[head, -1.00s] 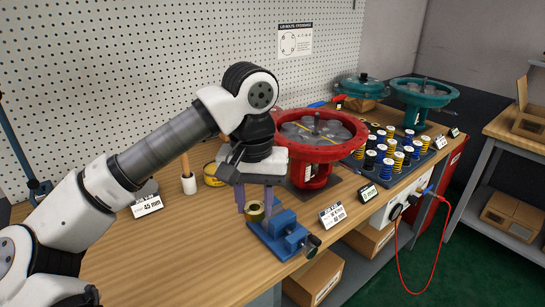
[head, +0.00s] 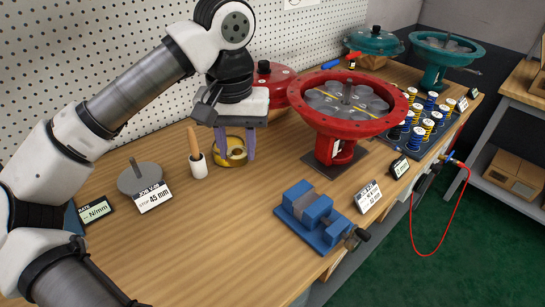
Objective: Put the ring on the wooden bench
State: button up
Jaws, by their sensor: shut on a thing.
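My gripper (head: 236,157) points down over the wooden bench (head: 175,245), with its two purple fingers closed on a small brass ring (head: 237,154). The ring overlaps a round yellow-gold item (head: 216,157) behind it, so its outline is hard to separate. I cannot tell whether the ring touches that item or the bench. The blue vise (head: 312,214) stands near the bench's front edge, with nothing visible in its jaws.
A grey disc (head: 142,177) with a 45 mm label is further left. A red valve housing (head: 347,108) stands to the right. The front left of the bench is clear.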

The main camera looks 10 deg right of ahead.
aim_at(246, 221)
notch_tip(246, 221, down, 19)
jog(key=shift+s+p, duration=0.1)
jog(key=shift+p, duration=1.05)
jog(key=shift+f, duration=0.15)
jog(key=o, duration=1)
jog(key=shift+o, duration=0.2)
notch_tip(246, 221, up, 12)
jog(key=b, duration=0.1)
jog(key=shift+r+b, duration=0.2)
jog(key=shift+b, duration=0.1)
